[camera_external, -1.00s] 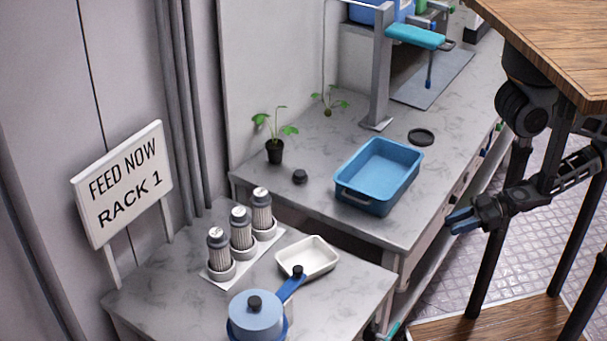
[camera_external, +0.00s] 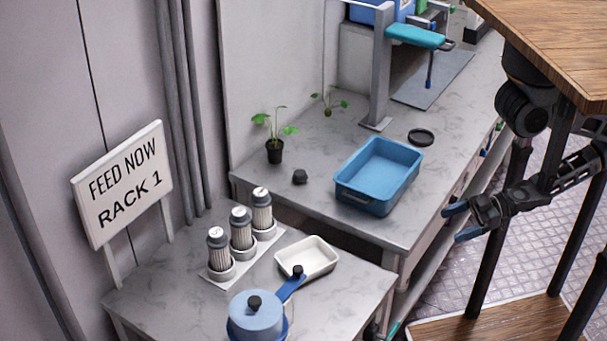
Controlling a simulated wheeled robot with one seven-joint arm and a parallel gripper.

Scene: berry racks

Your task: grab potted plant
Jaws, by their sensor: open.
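A small potted plant (camera_external: 275,152) with green leaves in a black pot stands upright near the left end of the marble-topped counter, by the wall. A second small green plant (camera_external: 328,101) stands behind it to the right; I cannot make out a pot under it. My gripper (camera_external: 454,222) is at the right, beside the counter's front edge, with its blue-tipped fingers apart and nothing between them. It is far from both plants, with the blue tub between.
A blue tub (camera_external: 378,172) sits on the counter, with a black knob-like object (camera_external: 300,177) and a dark round disc (camera_external: 421,137) near it. A grey post (camera_external: 381,70) rises behind. The lower table holds shakers (camera_external: 241,233), a white dish (camera_external: 306,259) and a blue pot (camera_external: 257,316).

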